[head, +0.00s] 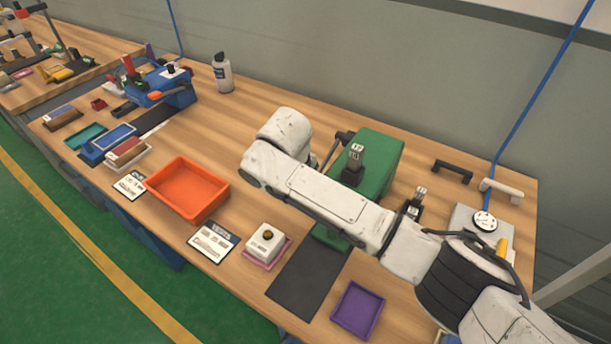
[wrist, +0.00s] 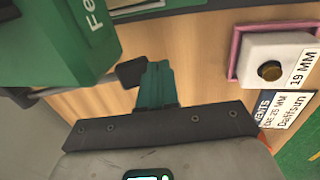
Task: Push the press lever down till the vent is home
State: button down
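The green press (head: 378,160) stands at the back of the bench, partly hidden behind my white arm; its lettered side fills the upper left of the wrist view (wrist: 60,35). A press lever with a dark rod and black knob (wrist: 131,72) sticks out from it in the wrist view. My gripper (wrist: 156,70) has teal fingers that look closed together, beside the knob; I cannot tell if they touch it. My arm hides the gripper in the head view. A white block with a brass piece (head: 267,238), marked 19 MM, sits in a pink tray. No vent shows under the press.
An orange tray (head: 188,190) and a VENTS card (head: 213,241) lie left of the white block. A black mat (head: 305,275) and a purple tray (head: 358,310) lie at the front. A gauge (head: 484,221) and black handle (head: 453,170) are at the right. A bottle (head: 222,73) stands behind.

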jog(key=s+a+r, duration=0.4)
jog(key=s+r, duration=0.2)
jog(key=r, duration=0.3)
jog(key=shift+r, duration=0.15)
jog(key=shift+a, duration=0.1)
